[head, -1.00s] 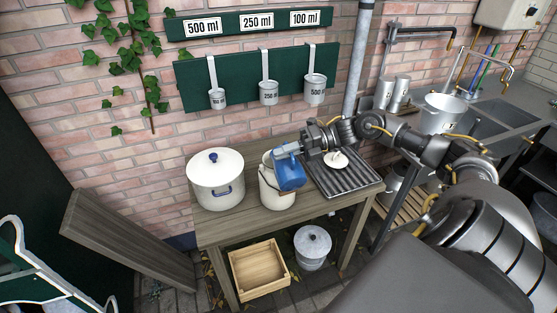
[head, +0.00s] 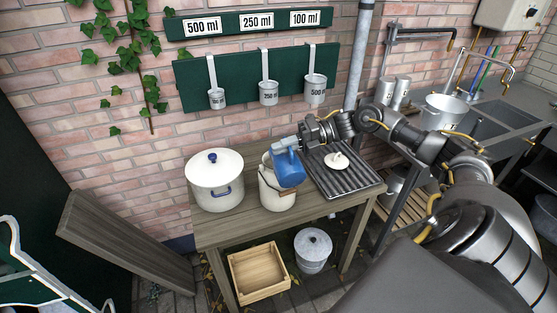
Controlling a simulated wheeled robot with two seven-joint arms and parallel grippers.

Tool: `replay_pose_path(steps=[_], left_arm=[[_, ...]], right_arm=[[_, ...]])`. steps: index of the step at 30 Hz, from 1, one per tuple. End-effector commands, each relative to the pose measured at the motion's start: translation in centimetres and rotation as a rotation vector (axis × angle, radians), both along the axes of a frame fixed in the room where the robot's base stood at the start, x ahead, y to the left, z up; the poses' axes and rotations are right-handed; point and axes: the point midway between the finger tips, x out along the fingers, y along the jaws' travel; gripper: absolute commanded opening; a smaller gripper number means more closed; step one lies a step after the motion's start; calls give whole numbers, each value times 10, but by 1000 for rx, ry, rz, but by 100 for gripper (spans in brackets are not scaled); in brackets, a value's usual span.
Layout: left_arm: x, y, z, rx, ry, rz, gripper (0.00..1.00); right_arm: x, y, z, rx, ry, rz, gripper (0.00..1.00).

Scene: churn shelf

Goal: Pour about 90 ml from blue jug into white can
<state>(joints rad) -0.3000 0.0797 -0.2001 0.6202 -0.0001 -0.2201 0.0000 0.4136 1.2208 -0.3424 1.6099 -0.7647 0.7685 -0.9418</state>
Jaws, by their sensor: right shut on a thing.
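The blue jug (head: 291,171) is held tilted over the white can (head: 277,197), its lower part overlapping the can's opening. My right gripper (head: 303,142) is shut on the blue jug from behind and to the right. The white can stands upright on the wooden table (head: 240,227), with a brown handle hanging at its front. The jug hides part of the can's mouth, so I cannot see any liquid or level. My left gripper is not in view.
A white lidded pot (head: 215,182) stands left of the can. A ribbed drain tray (head: 342,180) with a white lid (head: 336,161) lies to the right. Ladles (head: 268,92) hang on the wall behind. A wooden crate (head: 259,271) and lidded metal pail (head: 313,250) are below.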

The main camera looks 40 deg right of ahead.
Motion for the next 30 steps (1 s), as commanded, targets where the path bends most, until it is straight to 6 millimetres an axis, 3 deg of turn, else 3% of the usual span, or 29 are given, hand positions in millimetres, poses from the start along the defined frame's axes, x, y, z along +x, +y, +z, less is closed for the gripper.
replay_pose_path(steps=[6, 8, 16, 30], left_arm=[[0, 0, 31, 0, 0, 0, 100], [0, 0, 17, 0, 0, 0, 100], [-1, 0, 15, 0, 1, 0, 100], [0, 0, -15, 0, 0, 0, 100]], right_arm=[[-23, 9, -5, -42, -92, 5, 0], [-29, 12, -12, -70, -161, 8, 0], [-32, 13, -8, -95, -235, 4, 0], [-49, 21, -40, -191, -476, 9, 0]])
